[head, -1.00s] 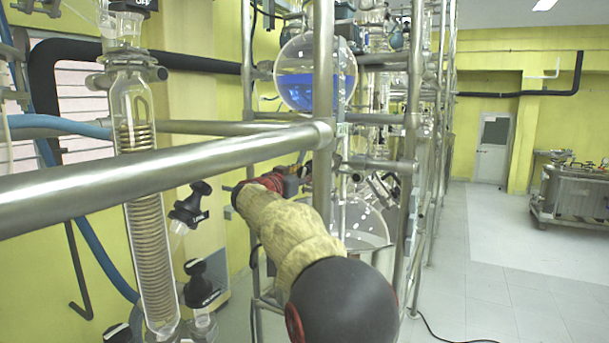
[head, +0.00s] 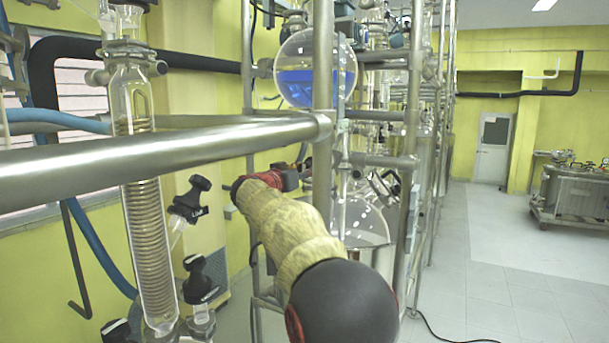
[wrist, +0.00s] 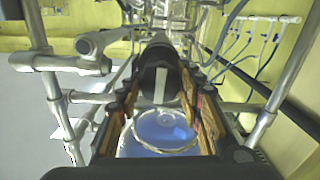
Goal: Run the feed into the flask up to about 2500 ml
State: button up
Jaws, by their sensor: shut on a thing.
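A round glass flask (head: 304,52) hangs in the metal frame in the head view, with blue liquid (head: 310,84) in its lower half. A round vessel with blue liquid also shows in the wrist view (wrist: 158,132), below and between my fingers. My gripper (head: 290,178) is at the frame below the flask in the head view, its tips partly hidden by a post. In the wrist view my gripper (wrist: 158,95) is shut on a black knob with a white stripe (wrist: 160,82). I cannot read a level in ml.
A thick metal rail (head: 160,155) crosses close in front. A glass coil condenser (head: 150,240) stands at left, with black-capped valves (head: 198,280) beside it. The floor at right (head: 520,270) is clear up to a metal cart (head: 575,195).

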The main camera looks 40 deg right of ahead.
jog(key=n+b, duration=0.1)
jog(key=n, duration=0.2)
jog(key=shift+n, duration=0.4)
jog(key=n, duration=0.3)
jog(key=shift+n, duration=0.3)
jog(key=n, duration=0.3)
jog(key=shift+r+n, duration=0.1)
jog(key=shift+n, duration=0.2)
jog(key=shift+w+n+p, duration=0.1)
jog(key=shift+n+p, duration=0.8)
jog(key=shift+n, duration=1)
jog(key=o, duration=1.2)
jog(key=shift+a, duration=0.15)
jog(key=v, duration=1.1)
jog(key=shift+s+a+f, duration=0.2)
jog(key=shift+a+f, duration=0.05)
jog(key=shift+a, duration=0.1)
